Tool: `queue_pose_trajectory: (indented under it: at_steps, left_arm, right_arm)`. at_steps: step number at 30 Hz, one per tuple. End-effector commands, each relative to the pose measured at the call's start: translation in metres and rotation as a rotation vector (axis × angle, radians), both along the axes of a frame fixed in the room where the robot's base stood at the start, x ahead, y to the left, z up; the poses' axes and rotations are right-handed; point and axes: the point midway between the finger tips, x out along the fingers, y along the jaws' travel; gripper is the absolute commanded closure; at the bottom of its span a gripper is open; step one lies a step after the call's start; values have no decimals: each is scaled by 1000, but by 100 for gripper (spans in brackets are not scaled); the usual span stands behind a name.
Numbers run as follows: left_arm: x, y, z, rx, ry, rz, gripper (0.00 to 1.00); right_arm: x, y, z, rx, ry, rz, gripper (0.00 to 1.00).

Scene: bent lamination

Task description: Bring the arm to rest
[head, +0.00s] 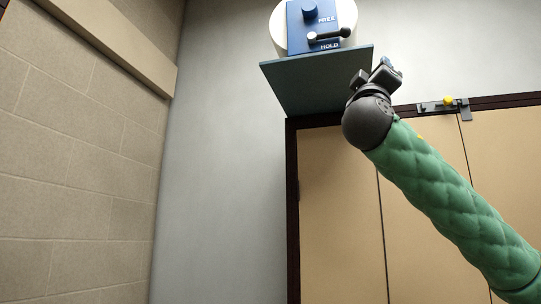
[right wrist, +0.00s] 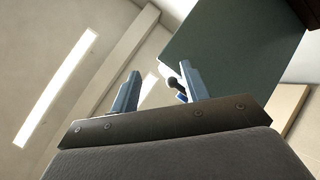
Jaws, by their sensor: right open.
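My right arm reaches up from the lower right in the head view, in a green quilted sleeve with a dark round wrist. My right gripper (head: 372,75) is raised beside the right edge of a dark green shelf (head: 305,88). In the right wrist view its two fingers (right wrist: 158,90) stand apart with nothing seen held between them. A blue panel (head: 306,24) marked FREE and HOLD sits above the shelf, with a black-knobbed lever (head: 330,36) across it near HOLD. A dark knob (right wrist: 172,82) shows past the fingers in the wrist view. My left gripper is not in view.
Tan cabinet doors (head: 337,200) in a dark frame stand below the shelf. A metal latch with a yellow knob (head: 448,101) is on the frame's top right. A block wall (head: 70,160) is at the left. The space before the grey wall (head: 220,170) is clear.

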Motion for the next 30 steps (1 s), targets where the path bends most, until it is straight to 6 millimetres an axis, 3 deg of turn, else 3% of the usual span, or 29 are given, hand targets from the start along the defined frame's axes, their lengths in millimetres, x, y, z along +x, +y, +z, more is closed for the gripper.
queue_pose_trajectory:
  at_steps: [1,6,15,22,30]
  left_arm:
    - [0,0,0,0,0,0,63]
    - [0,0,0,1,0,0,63]
    - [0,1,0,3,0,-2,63]
    - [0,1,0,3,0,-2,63]
    - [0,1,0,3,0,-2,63]
  right_arm:
    - [15,5,-24,18,50,36,54]
    - [53,18,-97,79,209,135,54]
    - [102,41,-228,167,474,285,54]
    - [123,55,-328,230,658,385,54]
    - [131,69,-439,300,846,488,54]
